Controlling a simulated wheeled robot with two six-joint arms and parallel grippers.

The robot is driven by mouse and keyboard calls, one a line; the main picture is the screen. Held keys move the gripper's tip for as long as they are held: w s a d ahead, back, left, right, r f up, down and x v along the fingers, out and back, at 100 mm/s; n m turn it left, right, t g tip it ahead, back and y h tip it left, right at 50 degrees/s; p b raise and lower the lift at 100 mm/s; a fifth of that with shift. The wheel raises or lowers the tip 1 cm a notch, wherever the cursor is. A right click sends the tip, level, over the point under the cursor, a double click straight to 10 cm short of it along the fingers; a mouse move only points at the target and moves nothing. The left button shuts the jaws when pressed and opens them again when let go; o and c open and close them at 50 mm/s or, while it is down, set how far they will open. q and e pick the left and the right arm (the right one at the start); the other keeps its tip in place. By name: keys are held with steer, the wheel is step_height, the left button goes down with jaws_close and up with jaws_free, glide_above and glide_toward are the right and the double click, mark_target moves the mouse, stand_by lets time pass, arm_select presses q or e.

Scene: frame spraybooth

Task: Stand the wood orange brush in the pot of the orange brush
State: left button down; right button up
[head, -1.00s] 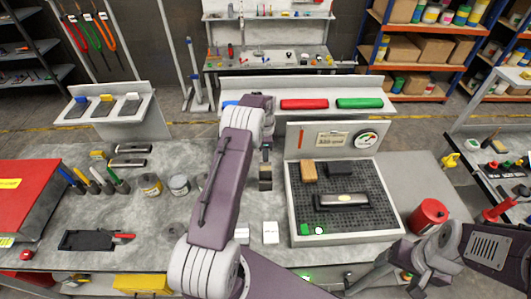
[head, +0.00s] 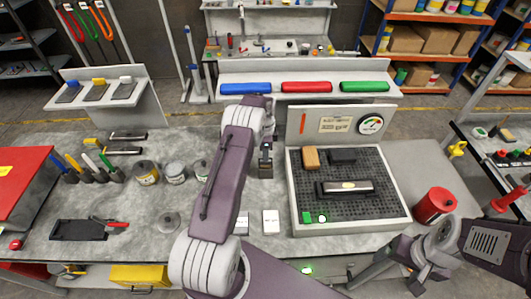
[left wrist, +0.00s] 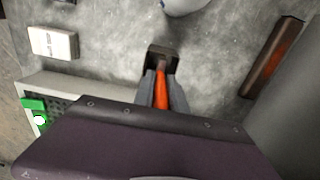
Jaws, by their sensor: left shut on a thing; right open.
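My left gripper (head: 266,165) is shut on an orange handle (left wrist: 161,90), which runs between its fingers in the left wrist view. A dark square piece (left wrist: 163,56) sits at the far end of this handle; I cannot tell whether it is the brush head or a pot. In the head view a dark piece shows at the fingertips, over the bench left of the spray booth. Several dark pots (head: 108,175) with blue, yellow, white and green handles stand at the left; no orange handle shows there. My right gripper (head: 408,272) is open at the bench's front right.
Cans (head: 147,173) stand right of the pots, with a black tray (head: 77,230) in front. White boxes (head: 271,221) lie near the booth (head: 297,215). A dark long block (left wrist: 272,58) with a reddish face shows in the left wrist view. A red can (head: 434,206) stands at the right.

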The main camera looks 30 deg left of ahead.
arm_select(q)
steer(key=shift+f+b, duration=0.8)
steer(key=shift+f, duration=0.15)
stand_by(0.4)
steer(key=c, duration=1.3)
jaws_free()
step_height(320, 180, up, 9)
steer(key=b, duration=0.3)
